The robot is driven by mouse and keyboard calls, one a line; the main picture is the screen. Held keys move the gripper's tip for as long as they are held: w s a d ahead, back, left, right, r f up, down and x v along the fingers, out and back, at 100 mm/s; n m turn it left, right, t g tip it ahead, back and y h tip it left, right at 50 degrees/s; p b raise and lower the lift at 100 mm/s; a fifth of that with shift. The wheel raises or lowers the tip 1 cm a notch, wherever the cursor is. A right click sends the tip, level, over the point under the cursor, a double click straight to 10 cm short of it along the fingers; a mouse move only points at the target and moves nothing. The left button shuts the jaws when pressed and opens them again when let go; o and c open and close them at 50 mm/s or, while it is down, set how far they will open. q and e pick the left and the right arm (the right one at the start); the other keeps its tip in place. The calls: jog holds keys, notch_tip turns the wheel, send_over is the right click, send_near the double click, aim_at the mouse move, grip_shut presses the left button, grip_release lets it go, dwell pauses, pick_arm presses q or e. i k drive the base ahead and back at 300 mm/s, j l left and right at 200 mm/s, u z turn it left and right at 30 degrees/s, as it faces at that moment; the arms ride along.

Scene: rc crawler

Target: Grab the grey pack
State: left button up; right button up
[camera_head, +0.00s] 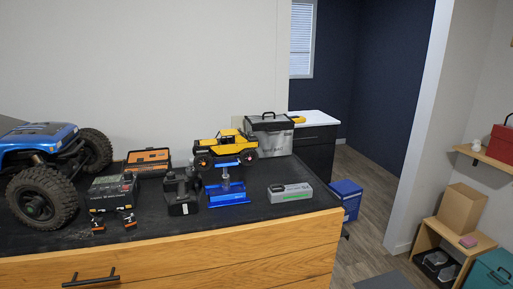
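The grey pack (290,193) is a small box-shaped block with a green stripe along its front side. It lies flat on the black top of the wooden workbench (262,220), near the right front edge. Nothing touches it and nothing covers it. Neither of my grippers shows in the head view.
Left of the pack are a blue stand (227,194), a black bottle-like container (181,193), a black box (112,192) and a large blue crawler (45,165). Behind are a yellow crawler (226,147) and a grey toolbox (270,137). Bare bench surrounds the pack.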

aim_at(277, 192)
jog(key=i+l+u, duration=0.1)
jog(key=i+l, duration=0.35)
jog(key=l, duration=0.3)
jog(key=i+l+u, duration=0.15)
jog(key=l, duration=0.25)
jog(key=i, duration=0.1)
